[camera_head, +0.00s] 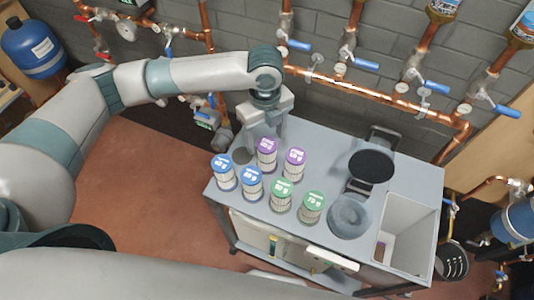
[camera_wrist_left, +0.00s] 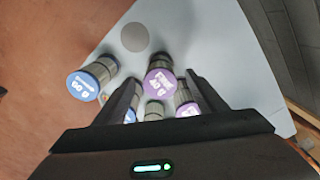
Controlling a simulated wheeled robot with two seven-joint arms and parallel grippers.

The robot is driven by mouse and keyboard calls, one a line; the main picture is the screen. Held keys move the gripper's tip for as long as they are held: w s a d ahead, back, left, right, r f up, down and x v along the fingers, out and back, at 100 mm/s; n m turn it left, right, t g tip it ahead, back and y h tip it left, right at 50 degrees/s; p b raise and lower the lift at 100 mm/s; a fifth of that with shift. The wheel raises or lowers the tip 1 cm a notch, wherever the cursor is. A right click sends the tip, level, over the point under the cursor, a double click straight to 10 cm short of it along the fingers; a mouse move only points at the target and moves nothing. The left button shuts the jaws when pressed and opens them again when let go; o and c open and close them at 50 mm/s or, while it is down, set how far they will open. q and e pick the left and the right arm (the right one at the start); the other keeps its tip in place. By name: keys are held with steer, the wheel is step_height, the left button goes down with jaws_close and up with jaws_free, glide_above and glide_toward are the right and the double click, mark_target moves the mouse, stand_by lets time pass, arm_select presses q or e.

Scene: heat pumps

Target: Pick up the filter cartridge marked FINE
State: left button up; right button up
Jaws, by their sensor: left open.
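Two purple-capped filter cartridges stand upright on a grey cart top: a left one (camera_head: 266,147) and a right one (camera_head: 295,157). Their cap print is too small to read surely, so I cannot tell which says FINE. My left gripper (camera_head: 266,134) points down, open, just above and behind the left purple one. In the left wrist view, a purple cap (camera_wrist_left: 160,82) shows between the open fingers of the left gripper (camera_wrist_left: 161,79). Another purple cap (camera_wrist_left: 188,108) is partly hidden by the right finger. My right gripper is not in view.
Two blue-capped cartridges (camera_head: 223,168) and two green-capped ones (camera_head: 282,190) stand close by on the cart (camera_head: 330,150). A round grey housing (camera_head: 349,216), a black round pad (camera_head: 371,167) and an open bin (camera_head: 409,229) are to the right. Copper pipes (camera_head: 370,90) run along the wall behind.

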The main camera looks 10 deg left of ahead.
mark_target(267, 145)
arm_select(q)
steer(key=shift+s+d+f+p, duration=0.1)
steer(key=shift+s+f+p, duration=0.15)
steer(key=shift+f+p, duration=0.3)
step_height(267, 145, down, 3)
steer(key=shift+s+d+p, duration=0.15)
steer(key=shift+p, duration=0.55)
steer(key=shift+f, duration=0.6)
steer(key=c, duration=1.2)
